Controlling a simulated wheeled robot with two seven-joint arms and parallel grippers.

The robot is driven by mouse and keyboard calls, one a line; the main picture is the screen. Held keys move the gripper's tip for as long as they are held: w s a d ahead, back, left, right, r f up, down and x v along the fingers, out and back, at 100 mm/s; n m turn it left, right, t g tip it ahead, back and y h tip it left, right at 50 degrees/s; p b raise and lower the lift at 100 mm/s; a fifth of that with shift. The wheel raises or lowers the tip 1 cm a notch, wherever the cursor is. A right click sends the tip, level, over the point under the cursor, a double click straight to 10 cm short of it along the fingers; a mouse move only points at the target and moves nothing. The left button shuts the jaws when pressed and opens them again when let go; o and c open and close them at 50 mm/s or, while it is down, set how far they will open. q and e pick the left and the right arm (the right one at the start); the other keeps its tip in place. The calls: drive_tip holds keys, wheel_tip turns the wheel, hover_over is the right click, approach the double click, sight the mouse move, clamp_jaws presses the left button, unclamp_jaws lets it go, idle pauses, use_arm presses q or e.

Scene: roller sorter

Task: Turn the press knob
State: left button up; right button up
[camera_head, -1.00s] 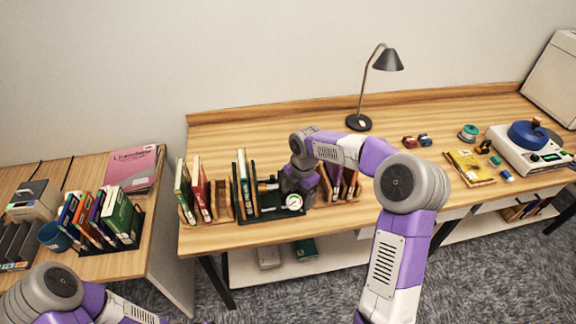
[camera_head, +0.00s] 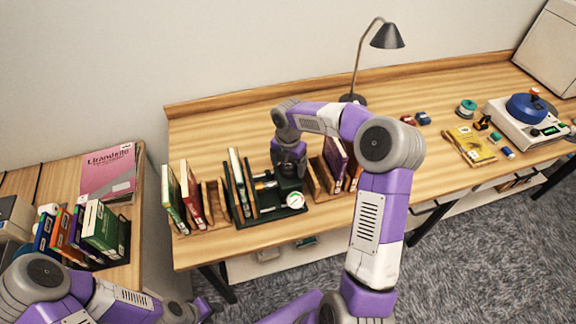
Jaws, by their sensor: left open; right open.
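The press (camera_head: 290,209) is a dark frame with a round white gauge (camera_head: 295,199) at its front right and metal rods on its left. It stands near the table's front edge with books held in its left part. My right gripper (camera_head: 289,172) points down over the press, open, and covers its upper right part. The knob cannot be made out; it may be behind the gripper. I cannot tell whether the fingers touch anything. My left gripper (camera_head: 196,311) is low at the bottom edge, away from the press, with its fingers hardly visible.
Wooden book stands flank the press, with green and red books (camera_head: 190,193) at left and purple books (camera_head: 337,160) at right. A desk lamp (camera_head: 386,36) stands behind. Small parts and a white machine (camera_head: 520,125) are at right. A side table with books (camera_head: 103,232) is at left.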

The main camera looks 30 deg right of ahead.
drive_tip(key=shift+f, duration=0.25)
drive_tip(key=c, duration=1.1)
drive_tip(key=shift+o, duration=0.2)
drive_tip(key=shift+m, duration=0.3)
